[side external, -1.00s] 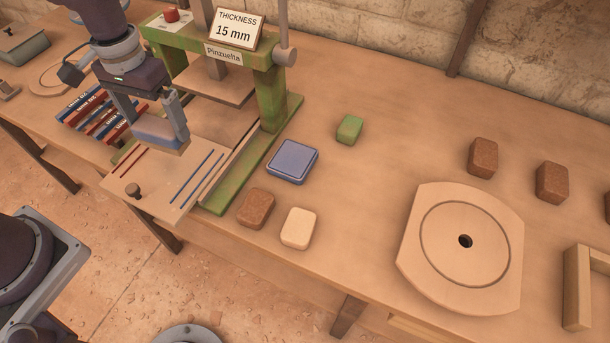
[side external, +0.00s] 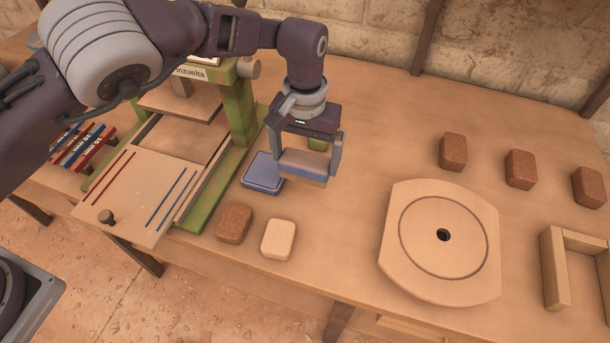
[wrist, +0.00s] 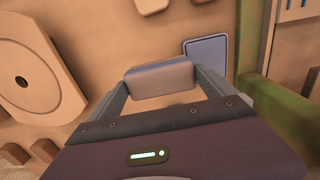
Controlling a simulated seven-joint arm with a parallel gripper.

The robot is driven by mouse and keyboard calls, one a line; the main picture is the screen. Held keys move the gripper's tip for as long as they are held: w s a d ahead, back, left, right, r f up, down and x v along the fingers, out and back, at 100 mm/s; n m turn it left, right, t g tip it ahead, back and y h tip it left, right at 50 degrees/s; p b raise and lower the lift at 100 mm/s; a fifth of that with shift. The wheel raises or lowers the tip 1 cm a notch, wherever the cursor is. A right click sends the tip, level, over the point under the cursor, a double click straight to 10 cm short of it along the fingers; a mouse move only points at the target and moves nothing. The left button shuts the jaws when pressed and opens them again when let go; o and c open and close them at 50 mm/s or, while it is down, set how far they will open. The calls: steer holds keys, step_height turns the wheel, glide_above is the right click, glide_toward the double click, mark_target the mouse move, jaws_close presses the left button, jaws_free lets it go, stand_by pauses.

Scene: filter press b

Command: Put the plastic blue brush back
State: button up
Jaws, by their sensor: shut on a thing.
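The blue brush (side external: 305,160) has a blue upper part and a tan lower part. My gripper (side external: 306,165) is shut on it, one finger at each end, and the brush appears held above the table. It also shows as a grey-blue block between the fingers in the wrist view (wrist: 160,78). A flat blue square pad or tray (side external: 262,173) lies on the table just left of the brush, and shows in the wrist view too (wrist: 207,52). I cannot tell the exact height of the brush above the table.
The green press (side external: 238,115) with its sliding plate (side external: 140,190) stands at the left. A brown block (side external: 234,223) and a cream block (side external: 277,240) lie in front. A green block (side external: 318,145) is partly hidden behind my gripper. A round-grooved board (side external: 400,265) lies at right.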

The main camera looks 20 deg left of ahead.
mark_target(305, 174)
steer(key=shift+f, duration=2.35)
steer(key=shift+f, duration=0.1)
steer(key=shift+f, duration=0.4)
steer(key=o, duration=1)
steer(key=shift+c, duration=0.2)
step_height(305, 174, up, 13)
steer(key=shift+r, duration=0.1)
